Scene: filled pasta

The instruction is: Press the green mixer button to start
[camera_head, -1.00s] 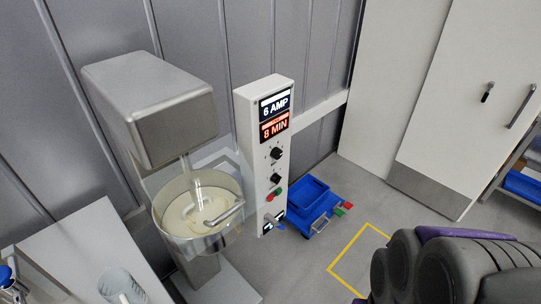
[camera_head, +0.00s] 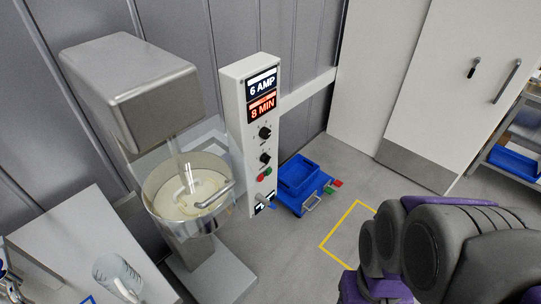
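The green mixer button (camera_head: 268,171) is on the front of the white control panel (camera_head: 237,130), with a red button (camera_head: 261,177) just to its left. Above them are two black knobs and displays reading "6 AMP" and "8 MIN". The mixer (camera_head: 135,92) stands left of the panel, its bowl (camera_head: 190,200) holding a pale mix. Black and purple links of my arm fill the lower right. My gripper cannot be made out in this view.
A blue cart (camera_head: 301,184) stands on the floor right of the panel. A yellow floor marking (camera_head: 341,232) lies in front of it. A white table (camera_head: 75,245) is at the lower left. A shelf with a blue bin (camera_head: 513,163) is at the far right.

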